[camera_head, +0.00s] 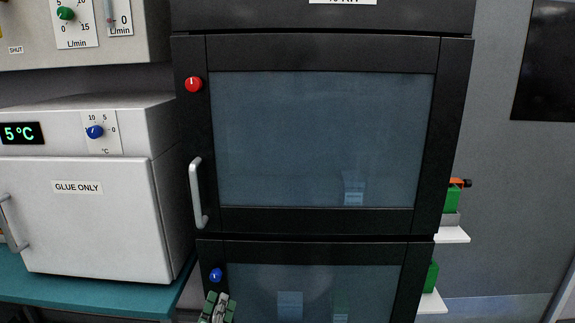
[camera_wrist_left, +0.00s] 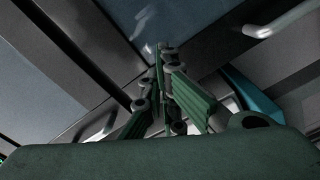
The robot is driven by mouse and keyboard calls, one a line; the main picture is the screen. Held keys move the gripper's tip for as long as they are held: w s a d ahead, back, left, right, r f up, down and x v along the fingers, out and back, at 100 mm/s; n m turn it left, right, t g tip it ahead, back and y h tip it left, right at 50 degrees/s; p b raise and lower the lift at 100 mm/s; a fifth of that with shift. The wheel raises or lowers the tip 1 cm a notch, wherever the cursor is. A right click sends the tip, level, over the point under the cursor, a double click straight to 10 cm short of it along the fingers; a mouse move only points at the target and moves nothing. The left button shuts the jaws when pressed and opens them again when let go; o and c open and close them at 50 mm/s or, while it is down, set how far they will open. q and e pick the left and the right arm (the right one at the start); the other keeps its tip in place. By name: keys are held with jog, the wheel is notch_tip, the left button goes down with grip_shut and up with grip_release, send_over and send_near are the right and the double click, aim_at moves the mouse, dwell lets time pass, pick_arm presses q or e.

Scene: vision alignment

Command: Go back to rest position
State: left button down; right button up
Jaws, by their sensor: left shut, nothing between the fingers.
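My left gripper (camera_head: 217,306) shows at the bottom edge of the head view, in front of the lower part of the black cabinet (camera_head: 322,53). Its green fingers (camera_wrist_left: 162,75) also show in the left wrist view, close together with nothing between them. In the head view it appears just below the blue knob (camera_head: 216,275) on the lower door. I cannot tell whether it touches the cabinet. My right gripper is not in view.
The upper cabinet door, with a red knob (camera_head: 193,84) and a handle (camera_head: 197,193), looks shut. A white "GLUE ONLY" box (camera_head: 95,230) stands on a teal bench (camera_head: 85,298) at left. White ledges (camera_head: 452,234) with green items stick out at right.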

pick_arm(q)
jog(key=s+f+m+g, duration=0.3)
jog(key=s+f, duration=0.4)
jog(key=f, duration=0.6)
jog(key=s+f+m+g, duration=0.25)
jog(key=s+f, duration=0.45)
jog(key=f, duration=0.5)
jog(key=s+f+m+g, duration=0.25)
jog(key=s+f, duration=0.35)
jog(key=f, duration=0.7)
jog(key=s+a+f+m+g, duration=0.2)
jog(key=s+f, duration=0.3)
jog(key=s, duration=0.7)
jog(key=s+a+f+m+g, duration=0.2)
jog(key=s+f+g, duration=0.2)
jog(key=s, duration=0.8)
jog(key=s+a+f+m+g, duration=0.2)
jog(key=s+f, duration=0.5)
jog(key=s, duration=0.6)
jog(key=shift+a+f+g+y, duration=0.3)
jog(key=shift+a+g, duration=0.2)
jog(key=shift+a, duration=0.05)
